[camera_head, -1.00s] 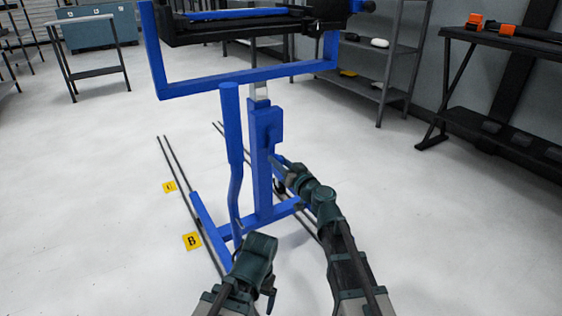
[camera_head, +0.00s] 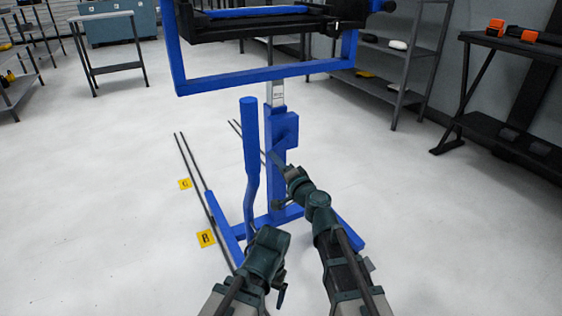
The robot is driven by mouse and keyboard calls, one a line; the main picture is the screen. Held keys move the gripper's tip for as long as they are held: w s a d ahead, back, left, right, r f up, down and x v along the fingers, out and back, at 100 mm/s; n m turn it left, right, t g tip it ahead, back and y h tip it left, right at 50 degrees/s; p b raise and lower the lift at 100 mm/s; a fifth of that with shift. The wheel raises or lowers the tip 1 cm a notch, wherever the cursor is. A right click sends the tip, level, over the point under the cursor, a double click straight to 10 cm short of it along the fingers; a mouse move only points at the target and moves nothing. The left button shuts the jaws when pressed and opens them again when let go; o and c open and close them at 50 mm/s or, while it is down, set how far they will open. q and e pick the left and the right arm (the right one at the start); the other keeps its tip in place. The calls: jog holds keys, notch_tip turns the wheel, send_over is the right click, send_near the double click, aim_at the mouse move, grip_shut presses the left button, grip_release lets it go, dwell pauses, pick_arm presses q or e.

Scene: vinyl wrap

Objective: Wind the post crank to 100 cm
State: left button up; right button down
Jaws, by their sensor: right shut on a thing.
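The blue post (camera_head: 276,190) stands upright on a blue floor base. A pale inner post section (camera_head: 277,92) with a small, unreadable label shows above its sleeve. It carries a wide blue U-shaped frame (camera_head: 265,76). My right gripper (camera_head: 278,162) is at the post's near side, just below the blue block (camera_head: 290,130). It is shut on the crank handle, which my gripper mostly hides. My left arm is folded low in front of the base. A dark part at its end, seemingly my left gripper (camera_head: 281,293), shows too little to judge its jaws.
A separate blue upright bar (camera_head: 250,150) stands left of the post. Dark floor rails (camera_head: 194,178) run past yellow markers C (camera_head: 185,184) and B (camera_head: 206,238). Shelving (camera_head: 395,75) and a dark bench (camera_head: 520,45) stand at right. Open floor lies on both sides.

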aim_at(273, 148)
jog(key=r+m, duration=0.1)
jog(key=r+m+p, duration=0.1)
jog(key=a+r+m+p, duration=0.1)
jog(key=shift+s+m, duration=0.25)
jog(key=shift+m, duration=0.15)
notch_tip(273, 148, up, 2)
jog(key=m+p, duration=0.2)
jog(key=m, duration=0.1)
jog(key=shift+r+m+p, duration=0.15)
jog(key=shift+m+p, duration=0.2)
jog(key=shift+m, duration=0.05)
jog(key=r+m+p, duration=0.2)
jog(key=m, duration=0.1)
jog(key=shift+w+d+r+m, duration=0.2)
jog(key=shift+d+m, duration=0.1)
jog(key=shift+d, duration=0.05)
jog(key=r+m+p, duration=0.1)
jog(key=d+r+m+p, duration=0.1)
jog(key=m, duration=0.1)
jog(key=shift+w+d+m, duration=0.15)
jog(key=shift+w+m, duration=0.15)
jog(key=shift+w, duration=0.1)
jog(key=w+d+r+m+p, duration=0.1)
jog(key=w+d+m, duration=0.3)
jog(key=m, duration=0.9)
jog(key=shift+d+r+p, duration=0.3)
jog(key=shift+d+p, duration=0.25)
jog(key=shift+d, duration=1.15)
jog(key=shift+m, duration=0.3)
